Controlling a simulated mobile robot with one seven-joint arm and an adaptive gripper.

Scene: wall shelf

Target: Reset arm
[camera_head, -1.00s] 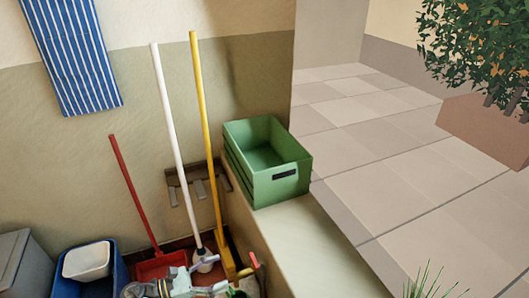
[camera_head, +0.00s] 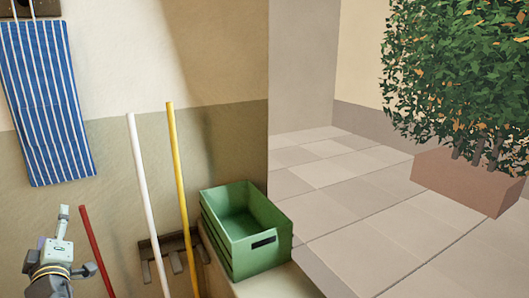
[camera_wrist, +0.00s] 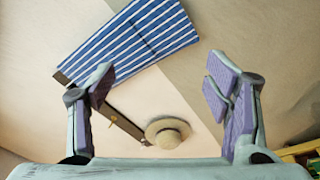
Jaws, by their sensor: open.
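My gripper (camera_wrist: 168,100) is open and empty in the wrist view, its two purple-padded fingers spread wide apart. Beyond the fingers, the wall shows with a blue-and-white striped cloth (camera_wrist: 132,40) and a straw hat (camera_wrist: 167,131). In the head view, part of my arm shows at the lower left, in front of the wall and below the striped cloth (camera_head: 48,100). The fingers cannot be made out clearly there.
A red handle (camera_head: 97,252), a white handle (camera_head: 141,205) and a yellow handle (camera_head: 181,200) lean near the wall beside my arm. A green crate (camera_head: 262,240) sits on a ledge to their right. A planter (camera_head: 465,183) with a bush stands on the tiled floor.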

